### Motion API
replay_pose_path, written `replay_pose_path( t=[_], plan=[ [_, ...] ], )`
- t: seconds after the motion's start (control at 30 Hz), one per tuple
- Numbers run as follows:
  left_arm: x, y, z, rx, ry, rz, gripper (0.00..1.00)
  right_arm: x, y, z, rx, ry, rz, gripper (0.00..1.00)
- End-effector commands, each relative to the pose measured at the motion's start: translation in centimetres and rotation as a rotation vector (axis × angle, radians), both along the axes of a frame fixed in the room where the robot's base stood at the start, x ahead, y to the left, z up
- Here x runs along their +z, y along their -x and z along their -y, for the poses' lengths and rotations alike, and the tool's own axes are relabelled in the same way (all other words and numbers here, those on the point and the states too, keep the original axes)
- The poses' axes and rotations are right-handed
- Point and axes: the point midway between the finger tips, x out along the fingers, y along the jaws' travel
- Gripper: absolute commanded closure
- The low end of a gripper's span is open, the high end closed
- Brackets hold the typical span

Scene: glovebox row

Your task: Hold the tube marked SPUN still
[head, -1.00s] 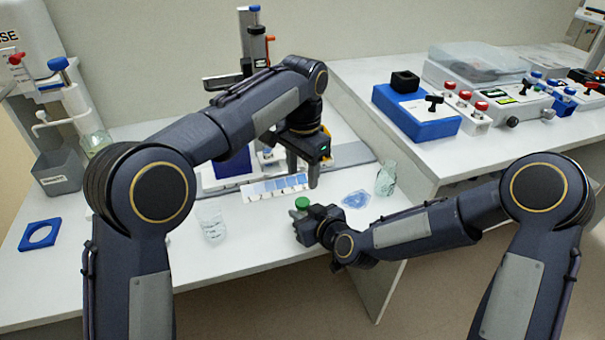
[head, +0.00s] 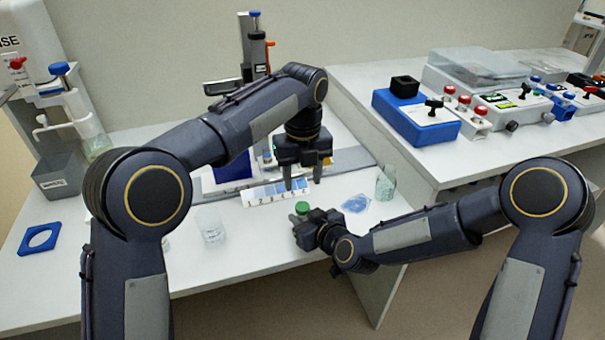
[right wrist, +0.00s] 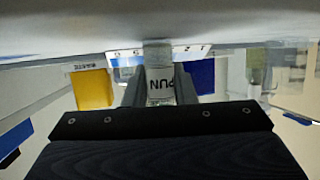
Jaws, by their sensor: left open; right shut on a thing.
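The tube shows its green cap (head: 302,207) in the head view, just above my right gripper (head: 299,226). My right gripper is shut on the tube near the bench's front edge. In the right wrist view the tube (right wrist: 160,88) stands between the two fingers, and the letters "PUN" of its label show; the rest of the label is hidden. My left gripper (head: 303,183) is open, fingers pointing down, a little above and behind the green cap, apart from it. Most of the tube's body is hidden in the head view.
A strip with blue squares (head: 265,194) lies behind the tube. A clear beaker (head: 211,230) stands to the left, a blue patch (head: 356,203) and a glass vessel (head: 386,184) to the right.

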Motion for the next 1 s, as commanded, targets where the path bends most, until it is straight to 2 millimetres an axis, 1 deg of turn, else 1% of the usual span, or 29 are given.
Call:
replay_pose_path(
  t=[0.3, 0.5, 0.63, 0.87, 0.9, 1.0],
  plan=[
    [-4.7, 0.1, -0.1, -0.005, -0.003, -0.004, 0.52, 0.0, 0.0, 0.0, 0.0, 0.0, 0.0, 1.0],
    [-6.9, 0.0, -0.1, -0.004, -0.002, -0.002, 0.52, 0.0, 0.0, 0.0, 0.0, 0.0, 0.0, 1.0],
    [-7.5, 0.0, -0.1, -0.003, -0.001, -0.001, 0.52, 0.0, 0.0, 0.0, 0.0, 0.0, 0.0, 1.0],
    [-7.6, 0.0, 0.0, -0.002, 0.0, 0.0, 0.52, 0.0, 0.0, 0.0, 0.0, 0.0, 0.0, 1.0],
    [-7.6, 0.0, 0.0, -0.002, 0.0, 0.0, 0.53, 0.0, 0.0, 0.0, 0.0, 0.0, 0.0, 1.0],
    [-7.6, 0.0, 0.0, -0.002, 0.0, 0.0, 0.66, 0.0, 0.0, 0.0, 0.0, 0.0, 0.0, 1.0]
  ],
)
